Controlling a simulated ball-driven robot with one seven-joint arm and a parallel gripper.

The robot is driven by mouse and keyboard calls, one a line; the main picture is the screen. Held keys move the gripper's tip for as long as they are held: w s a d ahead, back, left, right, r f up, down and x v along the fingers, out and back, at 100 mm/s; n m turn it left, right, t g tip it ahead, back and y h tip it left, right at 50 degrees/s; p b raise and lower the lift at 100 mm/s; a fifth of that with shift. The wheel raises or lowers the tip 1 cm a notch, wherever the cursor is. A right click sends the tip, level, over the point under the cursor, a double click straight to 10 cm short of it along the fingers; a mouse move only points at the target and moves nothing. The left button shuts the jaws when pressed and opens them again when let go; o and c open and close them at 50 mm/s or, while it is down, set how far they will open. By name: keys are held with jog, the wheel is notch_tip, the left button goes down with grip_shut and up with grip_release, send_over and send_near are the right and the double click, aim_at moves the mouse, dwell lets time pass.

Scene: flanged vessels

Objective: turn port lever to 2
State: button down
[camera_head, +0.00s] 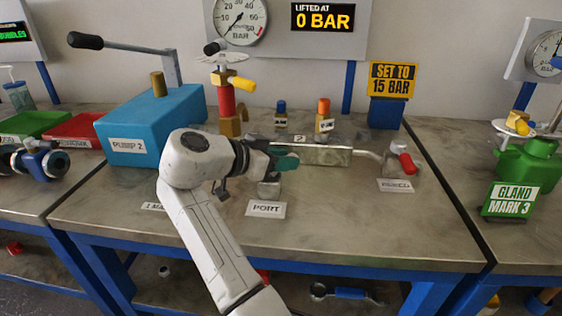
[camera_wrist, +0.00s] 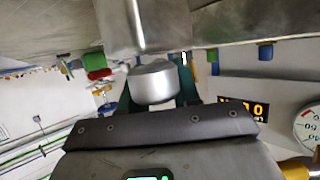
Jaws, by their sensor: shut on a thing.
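My gripper (camera_head: 284,161) is over the bench, just above and behind the PORT label (camera_head: 266,209). Its green fingers are shut on a silver rounded part, which I take to be the port lever (camera_wrist: 152,84), in the wrist view; the gripper also shows there (camera_wrist: 156,98). In the head view the gripper and wrist hide the held part, so its angle cannot be told. A small metal block (camera_head: 269,188) shows under the gripper. A "2" mark (camera_head: 300,138) stands behind it, by the long metal block (camera_head: 325,155).
A blue pump (camera_head: 150,125) stands to the left. A red and brass valve (camera_head: 227,100) is behind my wrist. A red-handled valve (camera_head: 405,162) stands to the right. The gauge panel (camera_head: 290,20) reads 0 BAR. The bench front right is clear.

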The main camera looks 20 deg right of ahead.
dwell(0.3)
jog(key=c, duration=0.9)
grip_release()
jog(key=v, duration=1)
jog(key=shift+a+r, duration=0.15)
jog(key=shift+a, duration=0.15)
jog(key=shift+s+r+p, duration=0.1)
jog(key=shift+p, duration=0.2)
